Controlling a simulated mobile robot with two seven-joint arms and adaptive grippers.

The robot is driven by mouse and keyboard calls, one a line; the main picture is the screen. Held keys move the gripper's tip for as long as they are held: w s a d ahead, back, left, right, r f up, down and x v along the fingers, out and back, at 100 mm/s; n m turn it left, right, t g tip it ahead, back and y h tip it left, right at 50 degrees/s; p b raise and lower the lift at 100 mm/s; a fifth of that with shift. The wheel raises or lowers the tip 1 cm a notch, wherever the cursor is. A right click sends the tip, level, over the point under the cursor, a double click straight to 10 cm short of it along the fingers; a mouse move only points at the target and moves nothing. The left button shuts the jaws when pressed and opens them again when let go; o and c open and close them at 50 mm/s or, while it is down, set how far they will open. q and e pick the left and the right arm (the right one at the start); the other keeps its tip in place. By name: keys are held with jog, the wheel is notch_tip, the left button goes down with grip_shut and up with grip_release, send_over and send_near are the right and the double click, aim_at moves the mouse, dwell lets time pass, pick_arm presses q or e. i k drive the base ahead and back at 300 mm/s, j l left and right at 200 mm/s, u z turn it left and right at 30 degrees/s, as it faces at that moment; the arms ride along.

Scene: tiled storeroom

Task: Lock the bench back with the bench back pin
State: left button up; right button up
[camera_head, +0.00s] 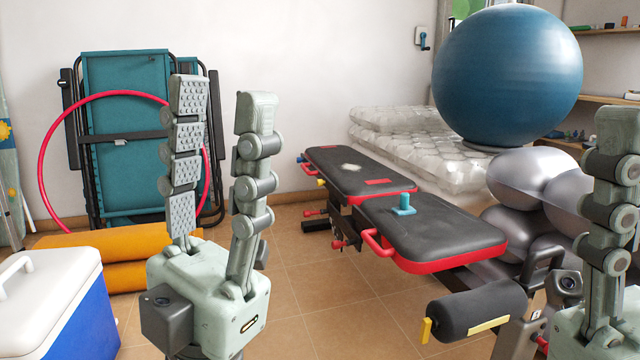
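The bench has two black pads with red trim, a far pad (345,170) and a near pad (445,232). Both lie about flat; I cannot tell which is the back. A small light-blue piece with an upright stub (404,205) lies on the near pad; whether it is the pin I cannot tell. Red knobs (338,244) show under the bench. My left gripper (222,103) points up, fingers apart and empty, left of the bench and nearer to me. My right gripper (618,130) is cut off by the right edge; one finger shows clearly.
A black roller pad (476,310) sits at the bench's near end. A blue ball (508,75) and silver balls (535,180) stand behind right. A blue-white cooler (60,300), orange rolls (120,255), a red hoop (42,165) and a folded teal chair (125,130) are left. Tiled floor is clear between.

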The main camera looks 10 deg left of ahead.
aim_at(307, 213)
jog(key=i+j+z, duration=0.1)
jog(key=i+j, duration=0.25)
jog(key=i+j+z, duration=0.1)
jog(key=i+j, duration=0.25)
jog(key=i+j+z, duration=0.1)
jog(key=i+j, duration=0.25)
jog(key=i+j+z, duration=0.1)
jog(key=i+j, duration=0.2)
jog(key=i+j+z, duration=0.1)
jog(key=i+j, duration=0.2)
jog(key=j, duration=0.25)
jog(key=i+j+z, duration=0.15)
jog(key=i+j, duration=0.15)
jog(key=j, duration=0.15)
jog(key=i+j+z, duration=0.1)
jog(key=i+j, duration=0.15)
jog(key=j, duration=0.25)
